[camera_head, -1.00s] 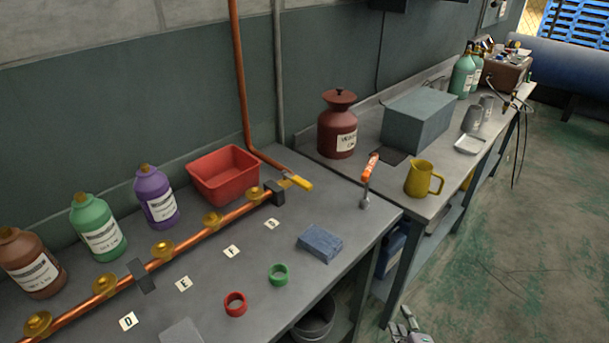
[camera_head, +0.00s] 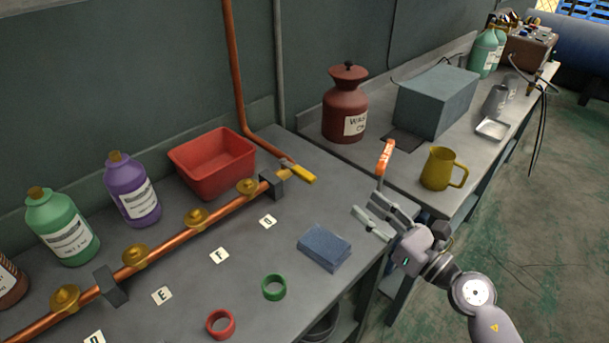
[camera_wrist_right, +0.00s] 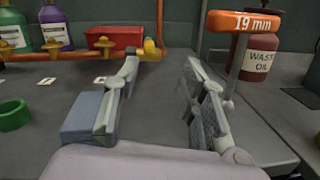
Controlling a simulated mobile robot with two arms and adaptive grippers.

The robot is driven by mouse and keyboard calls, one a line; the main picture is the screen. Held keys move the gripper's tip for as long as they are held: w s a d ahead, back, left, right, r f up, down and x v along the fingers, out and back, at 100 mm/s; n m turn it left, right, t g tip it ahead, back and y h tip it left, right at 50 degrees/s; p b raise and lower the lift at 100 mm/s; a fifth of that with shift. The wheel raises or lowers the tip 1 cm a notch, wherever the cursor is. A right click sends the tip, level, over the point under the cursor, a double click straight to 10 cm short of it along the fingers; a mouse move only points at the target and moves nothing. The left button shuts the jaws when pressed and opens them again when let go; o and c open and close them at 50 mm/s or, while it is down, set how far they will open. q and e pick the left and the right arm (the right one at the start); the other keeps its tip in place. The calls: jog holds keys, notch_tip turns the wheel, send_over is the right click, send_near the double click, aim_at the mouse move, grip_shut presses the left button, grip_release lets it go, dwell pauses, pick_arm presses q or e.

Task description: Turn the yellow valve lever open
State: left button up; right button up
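The yellow valve lever (camera_head: 299,172) sits at the right end of the copper pipe (camera_head: 185,240), by a dark clamp block. It also shows in the right wrist view (camera_wrist_right: 151,49), at the top and just right of the left finger's tip. My right gripper (camera_head: 372,208) is open and empty over the bench's right edge, to the right of and nearer than the lever, apart from it. Its two fingers (camera_wrist_right: 158,85) are spread wide in the wrist view. My left gripper is not in view.
An orange-handled 19 mm wrench (camera_head: 385,158) stands close beside my right gripper. A blue block (camera_head: 324,248) and green ring (camera_head: 274,287) lie on the bench. A red bin (camera_head: 212,165) stands behind the pipe. A yellow mug (camera_head: 439,169) is on the far bench.

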aim_at(314, 182)
jog(key=n+g, duration=0.1)
jog(key=f+n+g, duration=0.1)
jog(key=n, duration=0.1)
jog(key=shift+a+f, duration=0.15)
jog(key=shift+a, duration=0.25)
jog(key=shift+w+a, duration=0.4)
jog(key=shift+a, duration=0.05)
pick_arm(q)
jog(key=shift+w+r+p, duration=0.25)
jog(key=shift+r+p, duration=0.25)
jog(key=shift+p, duration=0.05)
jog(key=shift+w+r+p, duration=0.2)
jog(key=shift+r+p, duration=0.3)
jog(key=shift+p, duration=0.05)
pick_arm(e)
jog(key=x, duration=1.6)
jog(key=shift+a, duration=0.2)
jog(key=shift+c, duration=0.2)
grip_shut()
